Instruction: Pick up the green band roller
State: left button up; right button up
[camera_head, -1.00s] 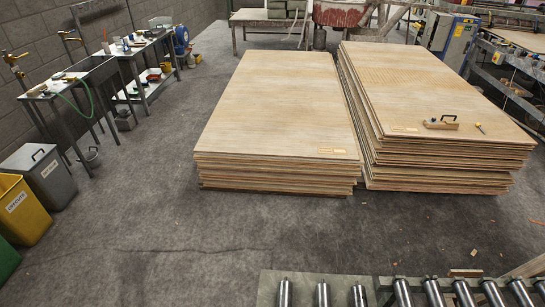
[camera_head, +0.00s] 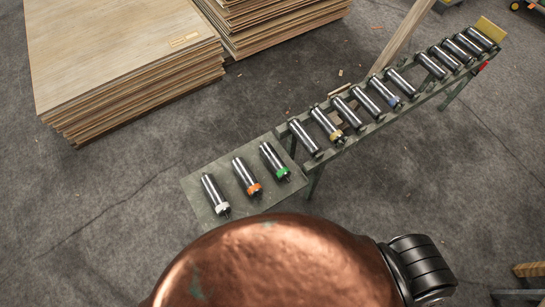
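The green band roller (camera_head: 270,157) is a shiny steel cylinder with a green band at its lower right end and a dark shaft tip. It lies on a flat grey-green plate (camera_head: 197,186) at the left end of the roller conveyor. To its left on the plate lie an orange band roller (camera_head: 243,172) and a white band roller (camera_head: 212,190), spaced apart and roughly parallel to it. Neither of my grippers shows in this view.
The conveyor frame (camera_head: 405,103) runs from the plate to the upper right with several rollers across it. Veneer stacks (camera_head: 120,60) stand at the upper left. The bottom middle of the view is blocked close up. Concrete floor (camera_head: 475,190) is open at right.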

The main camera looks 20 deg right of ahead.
aim_at(277, 164)
jog(key=z, duration=0.9)
jog(key=k, duration=0.65)
jog(key=u, duration=1.1)
jog(key=i, duration=0.85)
jog(key=z, duration=0.3)
